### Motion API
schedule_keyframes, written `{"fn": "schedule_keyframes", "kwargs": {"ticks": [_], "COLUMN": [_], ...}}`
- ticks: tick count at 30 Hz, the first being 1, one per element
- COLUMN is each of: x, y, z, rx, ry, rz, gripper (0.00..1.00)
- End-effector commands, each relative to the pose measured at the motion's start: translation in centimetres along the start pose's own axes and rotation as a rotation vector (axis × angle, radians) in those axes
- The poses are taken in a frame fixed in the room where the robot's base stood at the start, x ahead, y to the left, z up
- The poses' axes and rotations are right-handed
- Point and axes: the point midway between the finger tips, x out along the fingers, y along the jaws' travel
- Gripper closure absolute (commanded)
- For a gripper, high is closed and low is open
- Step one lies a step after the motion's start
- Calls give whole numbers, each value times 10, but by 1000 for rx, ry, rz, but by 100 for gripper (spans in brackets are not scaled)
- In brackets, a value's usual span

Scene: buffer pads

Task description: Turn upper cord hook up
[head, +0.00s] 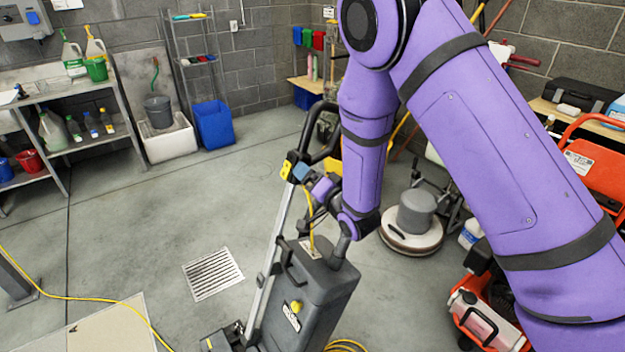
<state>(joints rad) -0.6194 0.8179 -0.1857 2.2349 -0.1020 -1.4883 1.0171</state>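An upright grey floor machine (318,290) stands in the lower middle, with a slanted silver pole (272,255) and a black loop handle (318,118) at its top. A yellow part (287,169) sits on the pole just below the handle. A yellow cord (311,222) runs down from there to the machine body. My gripper (303,173) is at the upper pole, close beside the yellow part. The upper cord hook cannot be made out clearly; my gripper and wrist cover part of that area. The fingers are too small to show whether they are open or touching anything.
A round floor polisher (412,228) stands to the right of the machine, with orange equipment (490,315) nearer. Shelves (80,130) and a blue bin (214,124) stand along the left and back. Floor around the drain grate (213,273) is clear; a yellow cord (90,298) crosses the left floor.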

Motion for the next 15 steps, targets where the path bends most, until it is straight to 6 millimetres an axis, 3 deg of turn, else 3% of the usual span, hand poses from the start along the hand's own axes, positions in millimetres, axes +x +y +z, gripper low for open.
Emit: {"fn": "schedule_keyframes", "kwargs": {"ticks": [5,12,15], "x": [0,0,0], "y": [0,0,0], "z": [0,0,0], "rx": [0,0,-1], "ry": [0,0,0], "rz": [0,0,0], "gripper": [4,54,54]}}
